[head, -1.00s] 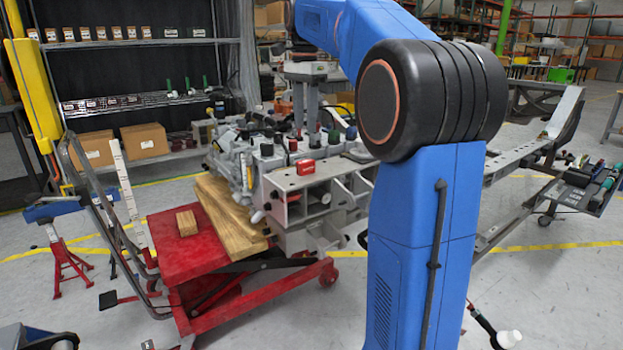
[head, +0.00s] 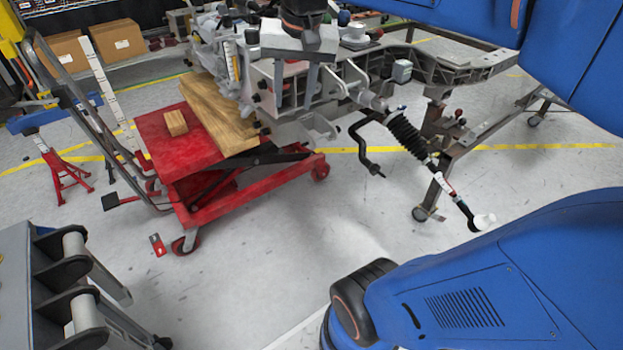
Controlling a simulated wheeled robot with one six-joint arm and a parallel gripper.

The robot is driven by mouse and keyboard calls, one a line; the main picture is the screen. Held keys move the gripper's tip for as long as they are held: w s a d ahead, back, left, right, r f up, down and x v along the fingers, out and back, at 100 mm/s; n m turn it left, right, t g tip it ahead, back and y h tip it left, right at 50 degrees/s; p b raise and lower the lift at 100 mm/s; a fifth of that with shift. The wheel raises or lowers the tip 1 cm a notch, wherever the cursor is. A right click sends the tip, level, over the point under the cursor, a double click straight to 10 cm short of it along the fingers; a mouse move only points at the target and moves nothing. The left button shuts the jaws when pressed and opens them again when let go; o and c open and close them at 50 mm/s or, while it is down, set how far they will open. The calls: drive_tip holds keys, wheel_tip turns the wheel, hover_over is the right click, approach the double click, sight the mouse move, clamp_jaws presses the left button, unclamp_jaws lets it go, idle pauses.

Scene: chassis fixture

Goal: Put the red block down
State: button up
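My gripper (head: 296,78) points down at the near end of the grey metal chassis (head: 450,72). Its wide grey body and fingers cover part of the chassis top. The fingertips are small and blend with the grey metal behind them.
A red lift cart (head: 180,143) stands at left, with wooden boards (head: 215,112) and a small wooden block (head: 176,123) on it. A red jack stand (head: 66,172) is farther left. A rod with a black bellows (head: 405,135) sticks out from the chassis.

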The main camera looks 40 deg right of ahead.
drive_tip(key=s+a+f+n+t, duration=0.1)
drive_tip(key=s+f+n, duration=0.2)
drive_tip(key=s+f, duration=0.2)
drive_tip(key=s+a+f+n, duration=0.2)
drive_tip(key=s+f, duration=0.4)
drive_tip(key=f, duration=0.3)
drive_tip(key=shift+s+a+f+n+t, duration=0.3)
drive_tip(key=shift+f+n+t, duration=0.1)
drive_tip(key=shift+n, duration=0.4)
drive_tip(key=shift+r, duration=0.1)
